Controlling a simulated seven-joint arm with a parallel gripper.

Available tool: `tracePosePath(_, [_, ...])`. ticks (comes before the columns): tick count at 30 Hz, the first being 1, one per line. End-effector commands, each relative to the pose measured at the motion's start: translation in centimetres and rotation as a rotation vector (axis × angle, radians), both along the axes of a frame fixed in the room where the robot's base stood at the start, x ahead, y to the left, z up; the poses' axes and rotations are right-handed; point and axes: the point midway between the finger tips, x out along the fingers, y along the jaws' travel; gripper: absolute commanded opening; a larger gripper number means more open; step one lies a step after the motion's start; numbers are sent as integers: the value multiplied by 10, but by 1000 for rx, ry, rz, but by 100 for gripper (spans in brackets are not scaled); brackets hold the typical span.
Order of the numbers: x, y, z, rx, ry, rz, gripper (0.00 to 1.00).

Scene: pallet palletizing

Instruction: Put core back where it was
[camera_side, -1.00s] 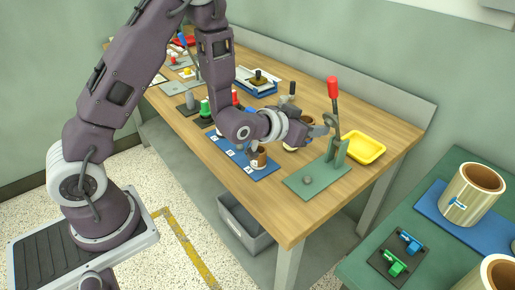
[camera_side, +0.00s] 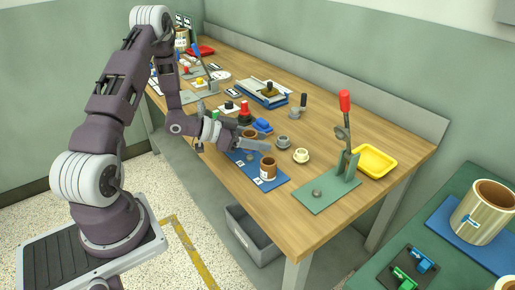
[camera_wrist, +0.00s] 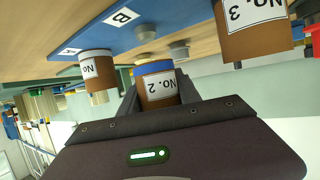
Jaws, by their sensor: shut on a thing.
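The wrist view is upside down. My gripper (camera_wrist: 158,92) is shut on the brown core labelled No. 2 (camera_wrist: 159,88), with a finger on each side. A blue band shows at its far end; I cannot tell if it is part of the core. The blue mat (camera_wrist: 190,12) shows letter B beside a bare grey peg (camera_wrist: 146,32). Core No. 3 (camera_wrist: 250,38) is at right; another core (camera_wrist: 98,78), its number cut off, is at left. In the side view my gripper (camera_side: 262,146) is above the blue mat (camera_side: 232,153); a brown core (camera_side: 268,169) stands at its near end.
A grey flanged piece (camera_side: 283,141) and a white one (camera_side: 301,156) stand right of the mat. A green lever press (camera_side: 330,188) with a red-topped handle and a yellow tray (camera_side: 375,161) are further right. Bare wood lies along the table's front right.

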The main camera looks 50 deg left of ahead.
Motion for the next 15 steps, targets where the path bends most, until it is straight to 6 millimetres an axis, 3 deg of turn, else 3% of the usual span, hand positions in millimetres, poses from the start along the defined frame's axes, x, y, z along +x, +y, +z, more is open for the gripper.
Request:
tracePosePath(4, [0,0,-22,-1,0,0,0])
tracePosePath(15, [0,0,-26,0,0,1,0])
